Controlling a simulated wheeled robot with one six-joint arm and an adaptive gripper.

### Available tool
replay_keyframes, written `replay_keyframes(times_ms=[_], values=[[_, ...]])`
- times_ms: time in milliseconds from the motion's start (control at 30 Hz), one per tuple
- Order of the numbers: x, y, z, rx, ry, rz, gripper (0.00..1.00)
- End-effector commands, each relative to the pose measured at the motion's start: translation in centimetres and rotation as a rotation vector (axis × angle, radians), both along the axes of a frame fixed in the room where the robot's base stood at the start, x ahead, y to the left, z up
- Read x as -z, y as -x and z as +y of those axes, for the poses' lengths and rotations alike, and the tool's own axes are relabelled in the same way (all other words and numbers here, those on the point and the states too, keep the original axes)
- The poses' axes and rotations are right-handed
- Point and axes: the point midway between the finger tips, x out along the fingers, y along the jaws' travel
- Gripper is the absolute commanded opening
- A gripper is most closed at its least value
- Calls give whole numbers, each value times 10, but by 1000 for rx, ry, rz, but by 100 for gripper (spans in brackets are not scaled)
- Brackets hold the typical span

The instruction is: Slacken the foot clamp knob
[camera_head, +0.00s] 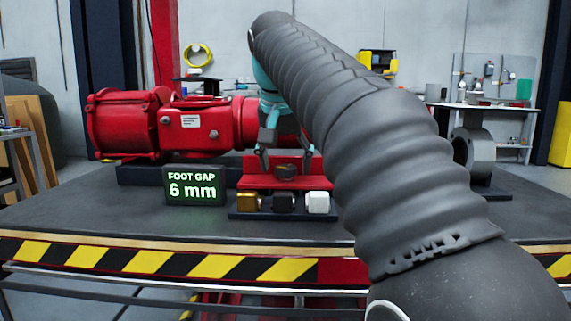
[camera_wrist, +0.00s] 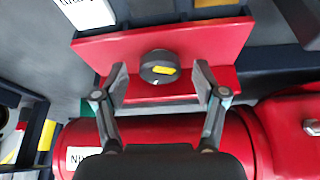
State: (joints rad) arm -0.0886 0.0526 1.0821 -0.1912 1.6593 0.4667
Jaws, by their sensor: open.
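The foot clamp knob (camera_head: 286,171) is small, round and dark, on the front of a red bracket (camera_head: 252,180) at the foot of the red actuator (camera_head: 180,122). In the wrist view the knob (camera_wrist: 159,57) faces me and bears a yellow mark. My gripper (camera_head: 285,154) points down just above the knob. In the wrist view my gripper (camera_wrist: 161,76) has its two fingers spread, one on each side of the knob, with visible gaps. Nothing is between the fingers but the knob in line with them; contact is not visible.
A display (camera_head: 194,184) left of the bracket reads "FOOT GAP 6 mm". In front of the bracket, a dark strip holds a brass block (camera_head: 247,202), a black block (camera_head: 284,202) and a white block (camera_head: 318,202). The bench top (camera_head: 90,208) is clear at left. My arm hides the right middle.

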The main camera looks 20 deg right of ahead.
Motion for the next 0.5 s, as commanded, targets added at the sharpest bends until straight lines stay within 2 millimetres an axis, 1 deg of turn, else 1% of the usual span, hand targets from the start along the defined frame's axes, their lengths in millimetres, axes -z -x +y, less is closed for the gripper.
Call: replay_keyframes(times_ms=[133,167,200,267,300,400,500], values=[[0,0,0,0,0,0,71],[0,0,0,0,0,0,68],[0,0,0,0,0,0,58],[0,0,0,0,0,0,43],[0,0,0,0,0,0,33],[0,0,0,0,0,0,11],[0,0,0,-2,0,1,11]])
